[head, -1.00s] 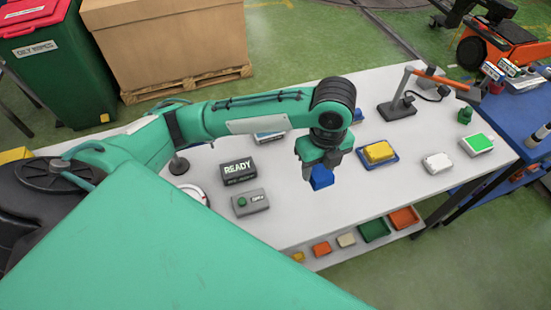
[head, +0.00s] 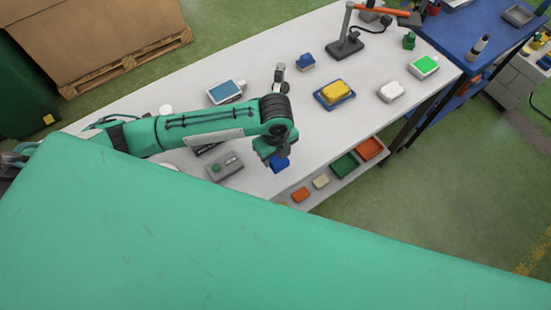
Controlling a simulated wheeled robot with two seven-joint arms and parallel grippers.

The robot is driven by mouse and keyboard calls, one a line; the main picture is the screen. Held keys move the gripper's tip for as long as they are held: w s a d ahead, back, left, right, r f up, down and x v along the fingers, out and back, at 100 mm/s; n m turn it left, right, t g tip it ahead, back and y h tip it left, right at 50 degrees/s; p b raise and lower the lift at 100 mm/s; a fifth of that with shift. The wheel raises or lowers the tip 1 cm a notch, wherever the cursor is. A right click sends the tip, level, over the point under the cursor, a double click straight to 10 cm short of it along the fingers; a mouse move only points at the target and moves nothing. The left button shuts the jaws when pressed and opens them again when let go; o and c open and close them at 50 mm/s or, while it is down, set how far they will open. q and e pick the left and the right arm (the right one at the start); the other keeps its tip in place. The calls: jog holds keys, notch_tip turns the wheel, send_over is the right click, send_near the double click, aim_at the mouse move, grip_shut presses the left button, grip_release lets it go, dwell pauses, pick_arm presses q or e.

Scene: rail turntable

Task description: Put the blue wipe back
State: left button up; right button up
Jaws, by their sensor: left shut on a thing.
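My left gripper (head: 274,153) points down over the front part of the white table, left of the yellow stack. It is shut on a small blue wipe (head: 280,164), which hangs below the fingers near the table's front edge. I cannot tell how high it is above the table. A yellow block or sponge (head: 335,89) lies on a blue tray (head: 347,99). Another small blue item (head: 305,62) sits farther back on the table. My right gripper is not in view.
Small bins, including a green one (head: 344,165), line a lower front shelf.

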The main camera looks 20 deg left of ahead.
aim_at(275, 161)
pick_arm(q)
notch_tip(275, 161, down, 4)
jog(key=shift+r+p, duration=0.25)
jog(key=shift+p, duration=0.2)
jog(key=shift+f, duration=0.5)
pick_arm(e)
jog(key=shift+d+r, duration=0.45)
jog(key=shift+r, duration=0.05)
pick_arm(q)
jog(key=o, duration=0.9)
jog(key=shift+f, duration=0.15)
